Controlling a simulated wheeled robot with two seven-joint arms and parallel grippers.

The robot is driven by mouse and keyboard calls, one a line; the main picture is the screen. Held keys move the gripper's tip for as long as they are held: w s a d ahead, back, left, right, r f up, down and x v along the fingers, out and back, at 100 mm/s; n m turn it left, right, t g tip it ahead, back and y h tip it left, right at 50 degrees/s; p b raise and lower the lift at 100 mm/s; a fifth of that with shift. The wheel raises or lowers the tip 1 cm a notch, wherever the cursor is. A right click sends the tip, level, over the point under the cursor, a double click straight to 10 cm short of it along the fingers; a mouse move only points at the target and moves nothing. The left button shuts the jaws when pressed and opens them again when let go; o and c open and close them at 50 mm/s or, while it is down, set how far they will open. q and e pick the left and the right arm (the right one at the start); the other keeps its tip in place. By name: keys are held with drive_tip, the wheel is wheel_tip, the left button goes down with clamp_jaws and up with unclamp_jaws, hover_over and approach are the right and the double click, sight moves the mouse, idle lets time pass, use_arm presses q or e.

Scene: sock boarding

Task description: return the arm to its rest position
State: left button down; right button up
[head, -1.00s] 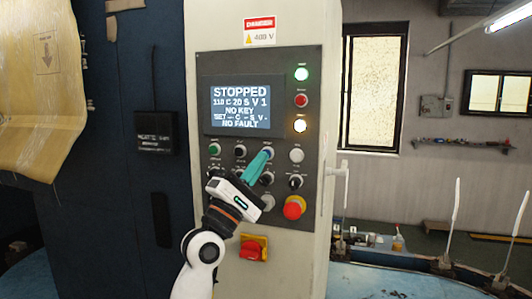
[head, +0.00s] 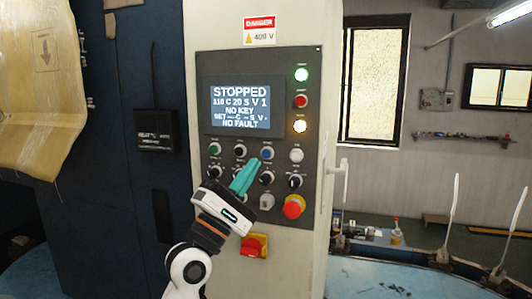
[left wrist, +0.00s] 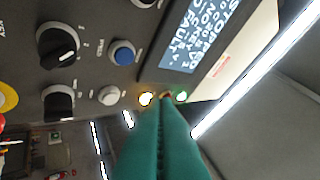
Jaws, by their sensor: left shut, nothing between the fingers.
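My left gripper (head: 245,177) has shut teal fingers with nothing between them. In the head view it is in front of the lower part of the control panel (head: 314,130), just below and left of the blue button (head: 267,153). In the left wrist view the shut fingers (left wrist: 160,140) point up the panel, and the blue button (left wrist: 123,52) shows clear of them. The screen (head: 240,106) reads STOPPED, NO KEY and NO FAULT. My right gripper is not in view.
A red emergency button (head: 294,206) and a red-yellow switch (head: 253,246) are close to the arm. A handle (head: 337,180) sticks out at the cabinet's right edge. A blue round table (head: 375,280) lies at the lower right. Yellowish sheeting (head: 40,90) hangs at the left.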

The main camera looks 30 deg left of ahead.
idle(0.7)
use_arm(q)
drive_tip(key=s+d+f+m+g, duration=0.1)
drive_tip(key=d+f+m+g, duration=0.25)
drive_tip(key=f, duration=0.75)
drive_tip(key=s+d+f+m+g, duration=0.1)
drive_tip(key=d+f+m+g, duration=0.3)
drive_tip(key=f, duration=0.6)
drive_tip(key=s+d+f+m+g, duration=0.1)
drive_tip(key=d+f+m+g, duration=0.3)
drive_tip(key=f, duration=0.7)
drive_tip(key=s+f+m+g+y, duration=0.4)
drive_tip(key=s+f+m+g, duration=0.6)
drive_tip(key=s+f, duration=1.05)
wheel_tip(320, 180, down, 25)
drive_tip(key=s+g+b, duration=0.2)
drive_tip(key=b, duration=0.2)
drive_tip(key=s+a+f+g+b, duration=0.1)
drive_tip(key=s+a+f+b, duration=0.1)
drive_tip(key=s+f, duration=1.5)
wheel_tip(320, 180, down, 4)
drive_tip(key=shift+a+r+b, duration=0.15)
drive_tip(key=shift+a+b, duration=0.15)
drive_tip(key=shift+b, duration=0.05)
